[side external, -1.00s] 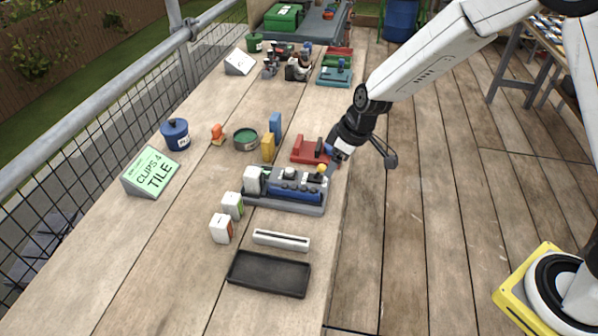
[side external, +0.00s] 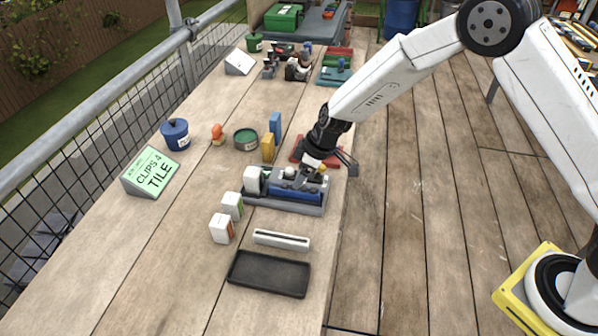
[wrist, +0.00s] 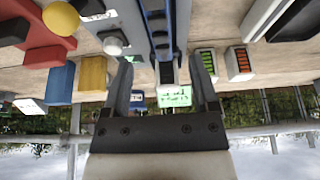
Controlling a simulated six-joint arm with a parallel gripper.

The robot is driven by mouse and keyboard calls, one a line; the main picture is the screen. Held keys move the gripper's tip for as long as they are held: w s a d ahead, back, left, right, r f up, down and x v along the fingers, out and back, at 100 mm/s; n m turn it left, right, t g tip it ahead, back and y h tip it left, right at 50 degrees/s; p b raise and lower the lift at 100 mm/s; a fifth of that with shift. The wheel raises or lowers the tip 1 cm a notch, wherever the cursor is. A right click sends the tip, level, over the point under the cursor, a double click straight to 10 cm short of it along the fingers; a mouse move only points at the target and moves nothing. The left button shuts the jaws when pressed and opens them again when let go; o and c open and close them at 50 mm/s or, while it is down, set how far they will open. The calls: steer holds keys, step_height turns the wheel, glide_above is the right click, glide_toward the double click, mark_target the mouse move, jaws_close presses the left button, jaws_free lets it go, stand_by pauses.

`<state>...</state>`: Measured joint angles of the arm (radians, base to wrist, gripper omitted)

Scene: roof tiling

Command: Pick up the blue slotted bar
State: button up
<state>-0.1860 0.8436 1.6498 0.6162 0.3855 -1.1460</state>
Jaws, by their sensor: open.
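A blue bar (side external: 294,193) lies lengthwise in a grey fixture (side external: 300,208) near the table's right edge. Its slot is too small to make out in the side view. In the wrist view, part of the blue bar (wrist: 183,22) shows at the top centre, running along the grey fixture. My gripper (side external: 330,166) is over the fixture's far right end, close to the yellow ball. In the wrist view, my gripper (wrist: 160,78) has its fingers wide apart with nothing held. I cannot tell the gripper's exact height above the bar.
A red holder (side external: 300,150) stands just behind, partly hidden by my gripper. A yellow block (side external: 268,147) and a blue block (side external: 275,124) stand to the left. White blocks (side external: 221,228), a white slotted bar (side external: 281,240) and a black tray (side external: 269,274) lie nearer the camera, with open table left.

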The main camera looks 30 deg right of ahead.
mark_target(294, 192)
steer(key=shift+w+f, duration=0.1)
steer(key=shift+f, duration=0.1)
steer(key=shift+a+f, duration=0.1)
steer(key=shift+x, duration=2.5)
jaws_close()
